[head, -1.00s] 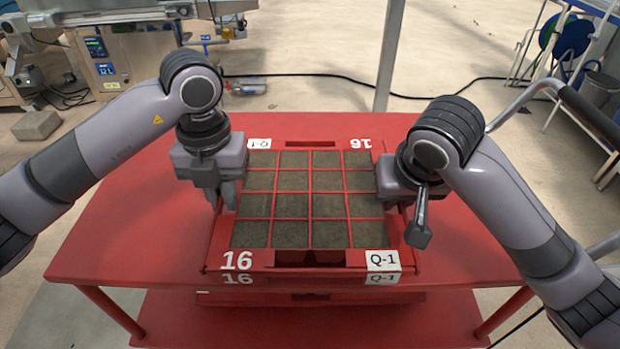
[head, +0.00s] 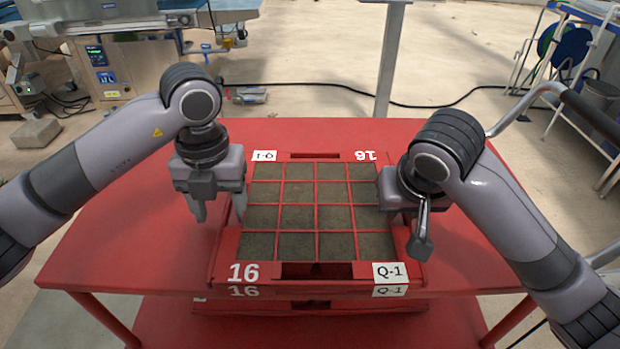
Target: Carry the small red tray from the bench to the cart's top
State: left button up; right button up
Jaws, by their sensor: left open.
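The small red tray (head: 417,265) lies flat on the red cart top (head: 110,230). It has a grid of square cells filled with dark soil, the number 16 and white Q-1 labels. My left gripper (head: 219,212) is open at the tray's left side, with its fingers pointing down and spread across the left wall. I cannot tell whether they touch it. My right gripper (head: 412,228) is at the tray's right wall. One finger shows and the other is mostly hidden, so its grip is unclear.
The cart has a lower red shelf (head: 240,330) and a handle with a black grip (head: 595,120) at the right. A grey post (head: 391,60) stands behind it. A steel machine (head: 130,65) is at the back left. The cart top is bare around the tray.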

pick_arm(q)
jog(key=shift+s+d+r, duration=0.1)
jog(key=shift+d+r, duration=0.1)
jog(key=shift+d, duration=0.25)
pick_arm(e)
jog(key=shift+s+a+r, duration=0.1)
jog(key=shift+a, duration=0.4)
pick_arm(q)
notch_tip(320, 180, up, 8)
jog(key=shift+a+f, duration=0.15)
jog(key=shift+a, duration=0.05)
